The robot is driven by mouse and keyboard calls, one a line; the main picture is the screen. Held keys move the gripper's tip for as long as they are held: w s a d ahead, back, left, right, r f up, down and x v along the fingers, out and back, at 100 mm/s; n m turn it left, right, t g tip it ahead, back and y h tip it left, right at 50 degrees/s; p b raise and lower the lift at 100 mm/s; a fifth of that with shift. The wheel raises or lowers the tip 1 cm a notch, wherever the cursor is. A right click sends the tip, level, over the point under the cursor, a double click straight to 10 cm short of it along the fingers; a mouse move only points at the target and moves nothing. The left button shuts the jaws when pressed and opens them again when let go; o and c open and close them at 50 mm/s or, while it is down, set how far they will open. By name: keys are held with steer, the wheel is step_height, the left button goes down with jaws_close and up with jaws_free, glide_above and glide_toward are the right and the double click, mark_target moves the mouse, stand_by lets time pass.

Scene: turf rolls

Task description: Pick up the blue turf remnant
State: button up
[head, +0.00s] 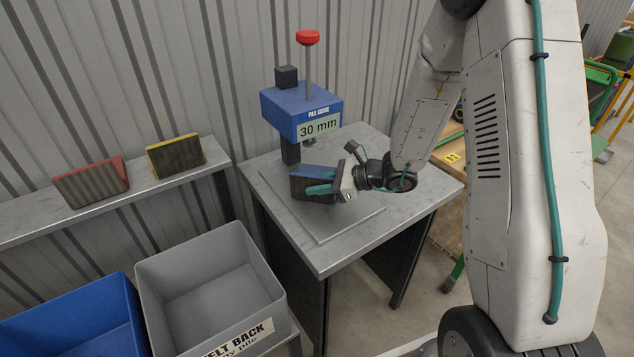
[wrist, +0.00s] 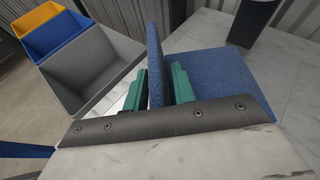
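The blue turf remnant (head: 320,171) is on the pale plate of the grey table, below the blue press head. A blue upper side and a dark front face show. My gripper (head: 327,188) is at it, with a teal finger across the front. In the wrist view an upright blue slab of the remnant (wrist: 156,65) stands between the teal fingers of my gripper (wrist: 158,88). A narrow gap shows beside the right finger; the left finger is close to the slab or touching it. A flat blue part (wrist: 225,72) lies right of it; I cannot tell how they join.
The press (head: 300,108), labelled 30 mm, stands behind the gripper. A red-edged piece (head: 92,183) and a yellow-edged piece (head: 176,157) lean on the wall shelf (head: 145,185). A grey bin (head: 215,285) and a blue bin (head: 80,325) stand at lower left. The table's front right is clear.

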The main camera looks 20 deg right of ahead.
jaws_close()
steer(key=shift+r, duration=0.15)
